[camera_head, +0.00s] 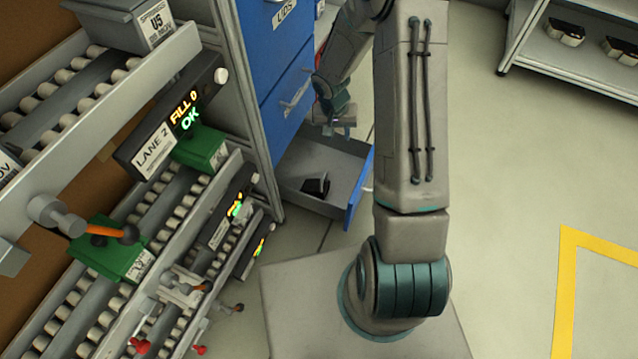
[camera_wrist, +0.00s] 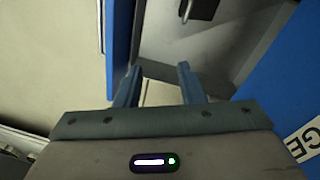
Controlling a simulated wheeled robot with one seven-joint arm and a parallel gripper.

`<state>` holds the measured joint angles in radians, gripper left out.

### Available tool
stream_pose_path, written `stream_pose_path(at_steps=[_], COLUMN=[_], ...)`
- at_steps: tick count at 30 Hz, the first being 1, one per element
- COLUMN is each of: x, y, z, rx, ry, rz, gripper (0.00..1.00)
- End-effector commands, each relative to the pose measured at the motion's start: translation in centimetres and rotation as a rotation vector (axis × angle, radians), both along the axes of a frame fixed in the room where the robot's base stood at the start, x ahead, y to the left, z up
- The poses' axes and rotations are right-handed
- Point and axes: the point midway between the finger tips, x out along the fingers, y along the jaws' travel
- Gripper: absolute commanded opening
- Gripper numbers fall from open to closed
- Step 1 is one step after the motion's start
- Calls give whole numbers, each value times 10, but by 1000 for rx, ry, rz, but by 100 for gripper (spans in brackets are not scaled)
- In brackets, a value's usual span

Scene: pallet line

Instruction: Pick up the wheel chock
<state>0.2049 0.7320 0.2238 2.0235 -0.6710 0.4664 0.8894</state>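The wheel chock looks like the small black wedge-shaped thing (camera_head: 315,185) lying on the floor of an open drawer (camera_head: 356,192) at the bottom of the blue cabinet. In the wrist view part of a dark piece (camera_wrist: 203,8) shows at the top edge, cut off by the frame. My gripper (camera_head: 339,131) hangs above the drawer, higher than the chock. In the wrist view my gripper (camera_wrist: 158,70) has its two blue fingers apart with nothing between them. The chock lies ahead of the fingertips, not touching them.
The blue cabinet (camera_head: 286,60) with closed upper drawers stands close beside my gripper. Roller lanes with green bins (camera_head: 110,250) and a lit lane display (camera_head: 180,110) fill the left. A shelf (camera_head: 575,60) stands at upper right. The floor at right is clear, with a yellow line (camera_head: 565,290).

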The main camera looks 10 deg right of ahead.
Motion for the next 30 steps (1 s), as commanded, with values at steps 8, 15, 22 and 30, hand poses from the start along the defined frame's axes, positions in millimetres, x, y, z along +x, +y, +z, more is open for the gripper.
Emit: stream_pose_path(at_steps=[8,15,22,30], x=[9,8,7,8], y=[16,23,24,23], z=[-79,-110,-155,-188], rx=[98,133,134,133], ry=[10,11,13,11], rz=[-87,-116,-117,-117], gripper=[35,35,35,35])
